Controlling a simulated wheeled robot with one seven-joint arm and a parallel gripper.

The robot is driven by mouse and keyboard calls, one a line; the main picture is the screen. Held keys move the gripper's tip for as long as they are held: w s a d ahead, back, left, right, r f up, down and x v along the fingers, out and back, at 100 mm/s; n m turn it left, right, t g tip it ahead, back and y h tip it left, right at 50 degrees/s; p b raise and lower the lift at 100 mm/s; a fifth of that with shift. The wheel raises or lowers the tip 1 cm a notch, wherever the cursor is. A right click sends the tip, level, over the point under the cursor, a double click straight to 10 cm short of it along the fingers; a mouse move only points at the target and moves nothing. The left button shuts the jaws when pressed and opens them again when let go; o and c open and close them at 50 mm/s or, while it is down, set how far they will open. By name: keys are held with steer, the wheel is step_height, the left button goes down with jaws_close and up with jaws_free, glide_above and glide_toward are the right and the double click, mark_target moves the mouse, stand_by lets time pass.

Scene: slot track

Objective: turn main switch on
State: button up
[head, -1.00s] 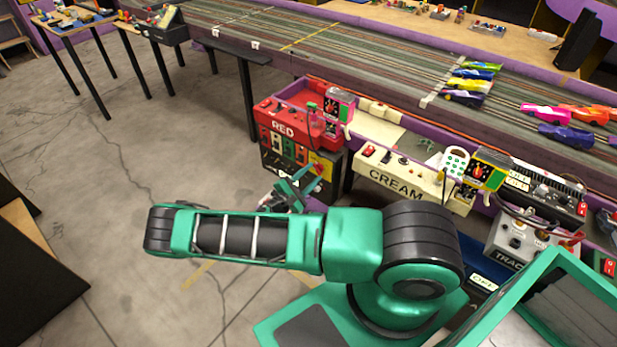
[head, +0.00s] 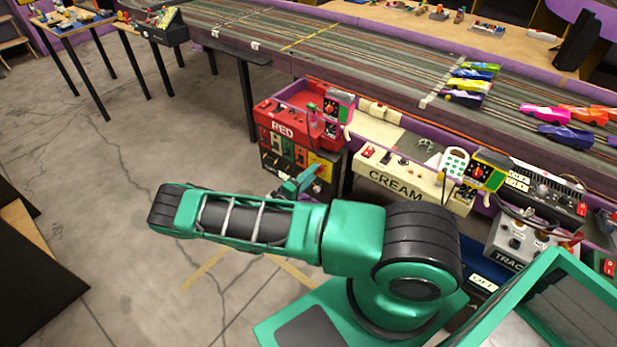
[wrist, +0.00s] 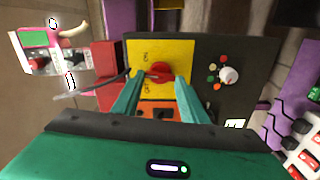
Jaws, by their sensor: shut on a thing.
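The main switch is a red rotary knob (wrist: 160,70) on a yellow plate (wrist: 178,50) with ON and OFF lettering, seen in the wrist view. My gripper (wrist: 157,79) is shut on the knob, a teal finger on either side of it. The fingers hide part of the plate, and which label the knob points to cannot be told. In the head view my gripper (head: 303,180) reaches the front of the dark panel below the red RED station (head: 283,130). There the knob is too small and covered to make out.
A white knob (wrist: 229,75) with small coloured buttons sits beside the yellow plate, and orange switches (wrist: 158,111) lie below it. The cream station (head: 400,186) stands to the right, under the slot track (head: 350,60). The floor (head: 120,140) on the left is clear.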

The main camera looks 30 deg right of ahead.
steer(key=m, duration=0.4)
steer(key=shift+s+d+f, duration=0.15)
steer(key=shift+s, duration=0.05)
steer(key=shift+m, duration=1.7)
steer(key=o, duration=1)
steer(key=shift+o, duration=0.2)
steer(key=shift+a, duration=0.2)
